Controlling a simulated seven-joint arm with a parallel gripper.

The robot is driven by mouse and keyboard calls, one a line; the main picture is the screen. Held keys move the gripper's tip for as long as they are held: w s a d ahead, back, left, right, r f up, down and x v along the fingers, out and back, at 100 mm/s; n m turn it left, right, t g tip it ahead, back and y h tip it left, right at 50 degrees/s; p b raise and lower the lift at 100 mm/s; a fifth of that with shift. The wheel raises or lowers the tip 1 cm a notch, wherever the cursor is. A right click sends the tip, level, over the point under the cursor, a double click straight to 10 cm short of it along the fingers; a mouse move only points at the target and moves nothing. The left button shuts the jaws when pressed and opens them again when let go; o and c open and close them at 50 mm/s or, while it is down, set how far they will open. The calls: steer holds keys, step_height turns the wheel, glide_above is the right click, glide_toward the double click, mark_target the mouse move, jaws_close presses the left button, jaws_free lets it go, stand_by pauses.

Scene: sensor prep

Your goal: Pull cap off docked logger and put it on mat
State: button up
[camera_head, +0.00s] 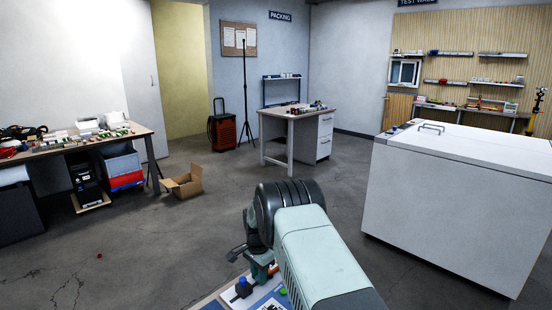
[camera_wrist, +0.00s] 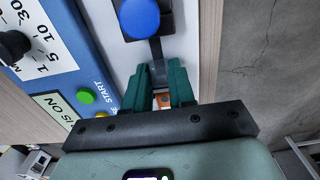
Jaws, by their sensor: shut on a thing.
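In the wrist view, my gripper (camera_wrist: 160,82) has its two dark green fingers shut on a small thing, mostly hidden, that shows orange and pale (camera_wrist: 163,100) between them. I cannot tell whether this is the cap or the logger. A round blue top (camera_wrist: 139,18) on a dark block stands just beyond the fingertips, with a grey strip running from it towards the fingers. It also shows in the head view (camera_head: 242,287). In the head view my gripper (camera_head: 262,270) is low at the bottom centre, its hold unclear. No mat is clearly identifiable.
A blue panel (camera_wrist: 60,70) with a green button (camera_wrist: 86,96), a yellow button (camera_wrist: 102,114) and a black dial (camera_wrist: 14,45) lies left of the fingers. A white chest (camera_head: 450,190) stands right. An open carton (camera_head: 184,184) lies on the floor.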

steer(key=shift+s+a, duration=0.85)
stand_by(0.9)
steer(key=shift+r, duration=0.15)
steer(key=shift+r, duration=2.6)
